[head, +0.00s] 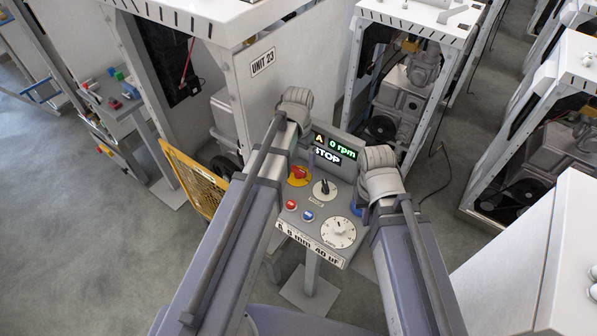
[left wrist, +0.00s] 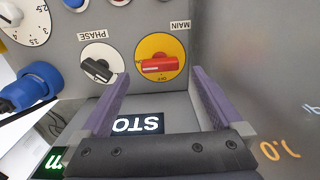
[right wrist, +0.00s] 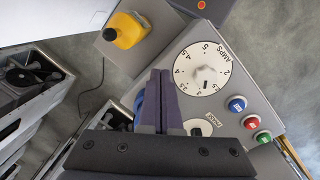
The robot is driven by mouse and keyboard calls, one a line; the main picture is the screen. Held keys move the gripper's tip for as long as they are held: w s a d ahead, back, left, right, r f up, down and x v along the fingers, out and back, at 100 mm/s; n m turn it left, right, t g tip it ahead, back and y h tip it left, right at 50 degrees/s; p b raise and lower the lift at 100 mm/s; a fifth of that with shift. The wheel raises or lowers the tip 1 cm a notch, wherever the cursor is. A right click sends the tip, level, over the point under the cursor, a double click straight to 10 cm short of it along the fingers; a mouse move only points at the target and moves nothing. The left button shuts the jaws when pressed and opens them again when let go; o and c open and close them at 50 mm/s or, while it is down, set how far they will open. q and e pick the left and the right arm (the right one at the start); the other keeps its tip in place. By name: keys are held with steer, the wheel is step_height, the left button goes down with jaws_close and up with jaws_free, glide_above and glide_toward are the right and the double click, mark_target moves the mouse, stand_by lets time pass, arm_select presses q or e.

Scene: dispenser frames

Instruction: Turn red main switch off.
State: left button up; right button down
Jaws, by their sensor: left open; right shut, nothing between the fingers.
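The red main switch (left wrist: 158,65) has a bar handle on a round yellow plate marked MAIN. In the left wrist view its handle lies nearly level across the plate. It also shows in the head view (head: 299,173) on the grey control panel (head: 272,243). My left gripper (left wrist: 157,76) is open, with one finger to each side of the switch; I cannot tell whether either finger touches it. My right gripper (right wrist: 160,74) is shut and empty, over the panel near the white AMPS dial (right wrist: 203,55). In the head view my arms hide both grippers' fingertips.
A black PHASE knob (left wrist: 97,69) sits beside the switch. The panel's display (head: 340,148) reads 0 rpm and STOP. Red (head: 291,205) and blue (head: 307,216) buttons sit below. A blue connector (left wrist: 30,86) juts out at the panel's side. A yellow mesh guard (head: 190,180) stands left.

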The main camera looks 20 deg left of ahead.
mark_target(298, 169)
arm_select(q)
steer(key=shift+f+b, duration=1.45)
steer(key=shift+f, duration=0.55)
arm_select(e)
steer(key=shift+f, duration=2)
arm_select(q)
steer(key=shift+c, duration=0.4)
steer(key=c, duration=1.3)
